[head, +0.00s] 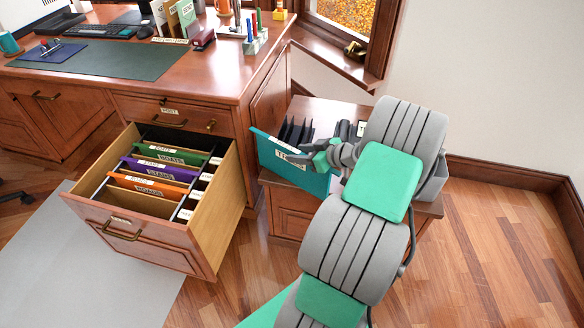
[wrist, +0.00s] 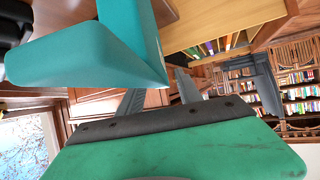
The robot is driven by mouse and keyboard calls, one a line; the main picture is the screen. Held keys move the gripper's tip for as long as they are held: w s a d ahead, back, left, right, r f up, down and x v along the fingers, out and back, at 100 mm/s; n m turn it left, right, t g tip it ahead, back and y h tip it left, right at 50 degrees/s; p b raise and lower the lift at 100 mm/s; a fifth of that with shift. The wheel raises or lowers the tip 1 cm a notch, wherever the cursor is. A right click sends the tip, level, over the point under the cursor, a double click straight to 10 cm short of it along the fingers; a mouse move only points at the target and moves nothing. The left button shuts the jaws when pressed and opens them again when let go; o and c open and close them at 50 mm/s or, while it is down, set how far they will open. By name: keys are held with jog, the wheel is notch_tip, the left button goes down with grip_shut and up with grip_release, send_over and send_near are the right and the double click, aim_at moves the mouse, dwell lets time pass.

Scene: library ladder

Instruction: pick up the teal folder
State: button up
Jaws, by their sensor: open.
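The teal folder (head: 268,150) stands upright at the front left edge of the low wooden cabinet, with a white label on its upper edge. My gripper (head: 312,153) is open at the folder's upper right part, and the gripper and arm hide its right end. In the wrist view the teal folder (wrist: 85,58) is large and close at the upper left, overlapping part of my gripper (wrist: 195,85), whose grey fingers are spread apart. I cannot tell whether the folder lies between the fingers or whether they touch it.
A dark slotted rack (head: 296,132) stands behind the folder on the cabinet (head: 290,222). At left, an open desk drawer (head: 205,225) holds green, purple and orange folders. The desk (head: 215,75) carries books and a keyboard. Floor at right is clear.

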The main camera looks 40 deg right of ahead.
jog(key=shift+w+a+f, duration=0.1)
jog(key=shift+w+f, duration=0.25)
jog(key=shift+w, duration=0.2)
jog(key=shift+c, duration=0.3)
grip_shut()
dwell(0.7)
